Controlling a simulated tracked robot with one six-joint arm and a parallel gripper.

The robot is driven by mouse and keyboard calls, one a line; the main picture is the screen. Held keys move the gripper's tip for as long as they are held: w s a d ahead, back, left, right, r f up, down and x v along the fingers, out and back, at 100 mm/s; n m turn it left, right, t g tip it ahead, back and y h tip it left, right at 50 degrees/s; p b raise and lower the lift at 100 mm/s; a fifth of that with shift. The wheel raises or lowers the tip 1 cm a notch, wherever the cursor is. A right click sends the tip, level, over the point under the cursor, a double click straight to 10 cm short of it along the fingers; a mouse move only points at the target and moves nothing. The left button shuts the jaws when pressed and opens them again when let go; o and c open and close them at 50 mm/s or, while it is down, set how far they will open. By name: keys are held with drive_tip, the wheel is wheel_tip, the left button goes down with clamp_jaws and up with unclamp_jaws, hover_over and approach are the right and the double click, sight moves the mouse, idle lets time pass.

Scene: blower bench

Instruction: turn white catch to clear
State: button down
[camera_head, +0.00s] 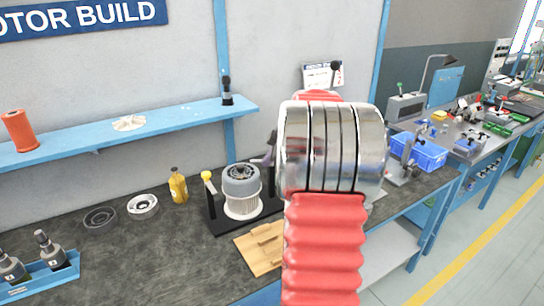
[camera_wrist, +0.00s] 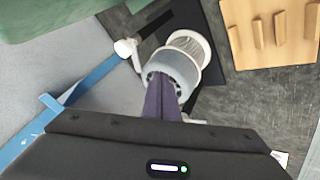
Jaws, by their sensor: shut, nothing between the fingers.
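A white knob-like piece (camera_wrist: 125,47), which I take to be the white catch, sits at the end of a dark post beside the blower motor in the wrist view. In the head view I cannot see it, with my arm covering that area. The motor (camera_head: 241,182), with a grey top and a white ribbed lower part, stands upright on a black base; the wrist view also shows it (camera_wrist: 173,68). My gripper (camera_wrist: 158,82) is shut and empty, its tips overlapping the motor's top in the wrist view. I cannot tell whether they touch.
A yellow-topped catch (camera_head: 207,175) stands left of the motor. A yellow bottle (camera_head: 178,186) and two rings stand further left. A blue shelf (camera_head: 180,114) runs along the wall behind. A blue bin (camera_head: 425,155) is at right.

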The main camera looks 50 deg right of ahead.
drive_tip(key=x, duration=0.5)
drive_tip(key=shift+w+f, duration=0.15)
drive_tip(key=shift+f, duration=0.05)
drive_tip(key=shift+w+d, duration=1.35)
drive_tip(key=shift+d, duration=0.15)
